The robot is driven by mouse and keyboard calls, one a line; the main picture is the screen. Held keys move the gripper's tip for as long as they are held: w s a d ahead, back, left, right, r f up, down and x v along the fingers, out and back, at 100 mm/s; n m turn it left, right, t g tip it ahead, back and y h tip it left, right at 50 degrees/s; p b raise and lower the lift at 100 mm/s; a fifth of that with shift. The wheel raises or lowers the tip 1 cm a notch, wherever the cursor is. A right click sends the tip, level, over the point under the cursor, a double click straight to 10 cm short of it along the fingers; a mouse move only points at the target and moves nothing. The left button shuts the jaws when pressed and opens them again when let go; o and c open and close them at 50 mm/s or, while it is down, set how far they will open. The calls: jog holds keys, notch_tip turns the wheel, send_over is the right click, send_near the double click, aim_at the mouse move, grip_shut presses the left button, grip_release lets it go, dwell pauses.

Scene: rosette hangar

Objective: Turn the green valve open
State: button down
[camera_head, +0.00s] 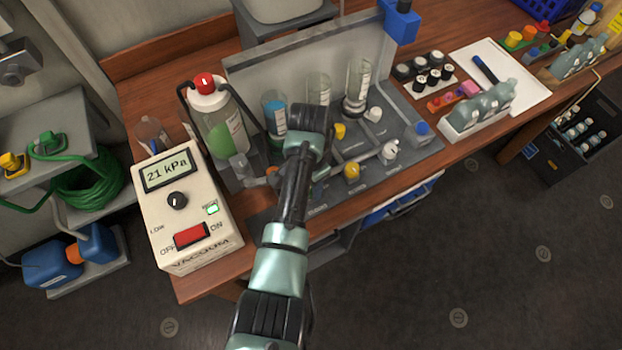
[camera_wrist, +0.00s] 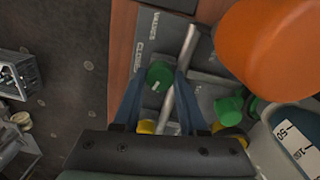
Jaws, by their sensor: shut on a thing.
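The green valve knob (camera_wrist: 158,76) shows in the wrist view on a grey panel, with a pale mark on its face. My gripper (camera_wrist: 164,84) has its two blue-grey fingers on either side of the knob and is shut on it. In the head view my arm hides the valve and the fingertips.
A vacuum box (camera_head: 185,215) reading 21 kPa stands left of my arm. A red-capped bottle (camera_head: 215,115) and a blue-filled glass vessel (camera_head: 275,115) stand close by. Yellow knobs (camera_head: 351,171) sit right of the arm. A large orange rounded thing (camera_wrist: 268,45) is near the wrist camera.

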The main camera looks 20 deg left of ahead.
jog(key=shift+n+p, duration=0.6)
jog(key=shift+n, duration=1.3)
jog(key=shift+c, duration=2.2)
grip_release()
notch_tip(320, 180, up, 13)
jog(key=shift+a+b, duration=0.15)
jog(key=shift+b, duration=0.25)
